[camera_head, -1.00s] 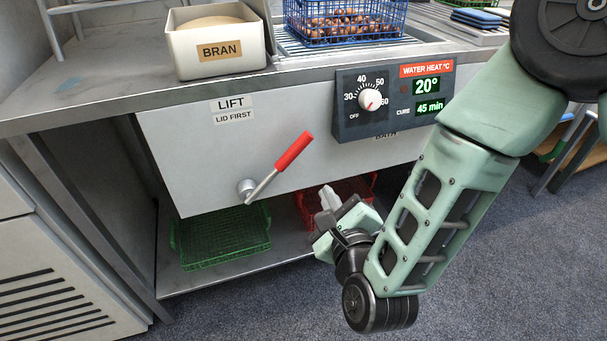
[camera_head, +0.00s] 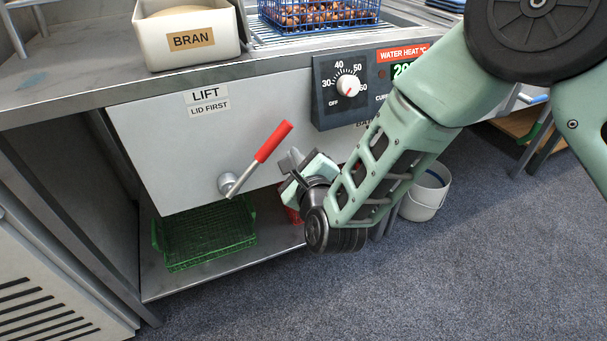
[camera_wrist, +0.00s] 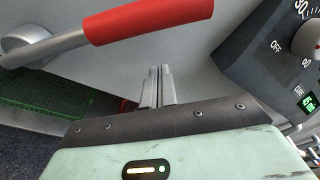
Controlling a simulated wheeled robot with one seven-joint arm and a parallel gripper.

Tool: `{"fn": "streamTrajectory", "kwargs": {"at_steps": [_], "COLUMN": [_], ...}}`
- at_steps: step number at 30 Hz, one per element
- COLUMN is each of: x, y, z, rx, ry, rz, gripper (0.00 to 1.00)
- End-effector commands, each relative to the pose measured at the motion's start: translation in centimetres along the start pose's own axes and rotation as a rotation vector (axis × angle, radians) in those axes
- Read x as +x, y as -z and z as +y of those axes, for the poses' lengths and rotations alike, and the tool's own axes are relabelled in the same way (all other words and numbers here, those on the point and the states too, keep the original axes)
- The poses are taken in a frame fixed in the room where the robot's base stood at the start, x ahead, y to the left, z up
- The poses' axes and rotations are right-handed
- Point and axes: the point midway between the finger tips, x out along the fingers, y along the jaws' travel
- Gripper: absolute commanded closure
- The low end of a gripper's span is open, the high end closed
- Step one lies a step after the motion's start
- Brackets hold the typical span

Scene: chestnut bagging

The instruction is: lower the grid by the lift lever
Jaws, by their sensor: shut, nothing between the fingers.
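The lift lever (camera_head: 256,157) has a red grip on a metal rod and a round pivot on the grey front panel. It points up and to the right, under the LIFT, LID FIRST labels (camera_head: 207,101). My gripper (camera_head: 291,161) is shut and empty, just right of the lever and apart from it in the head view. In the wrist view the red grip (camera_wrist: 150,17) crosses the top, beyond the shut fingertips of my gripper (camera_wrist: 158,72).
A control box (camera_head: 345,85) with a dial is right of the lever. A bran box (camera_head: 187,38) and a blue basket of chestnuts (camera_head: 318,25) stand on top. A green basket (camera_head: 205,236) is on the lower shelf, and a white bucket (camera_head: 426,196) on the floor.

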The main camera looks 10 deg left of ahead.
Motion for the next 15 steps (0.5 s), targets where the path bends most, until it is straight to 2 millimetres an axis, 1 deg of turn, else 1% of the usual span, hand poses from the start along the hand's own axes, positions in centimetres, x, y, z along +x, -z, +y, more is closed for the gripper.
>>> {"fn": "streamTrajectory", "kwargs": {"at_steps": [1,6,10,15], "x": [-0.2,-1.1,-1.3,-1.4], "y": [-1.1,-3.0,-3.7,-3.8], "z": [0.1,0.1,0.0,0.0], "rx": [0.001,0.000,0.000,0.000], "ry": [-0.002,-0.001,0.000,-0.001], "rz": [-0.007,-0.003,-0.001,0.000], "gripper": [1.00,1.00,1.00,1.00]}}
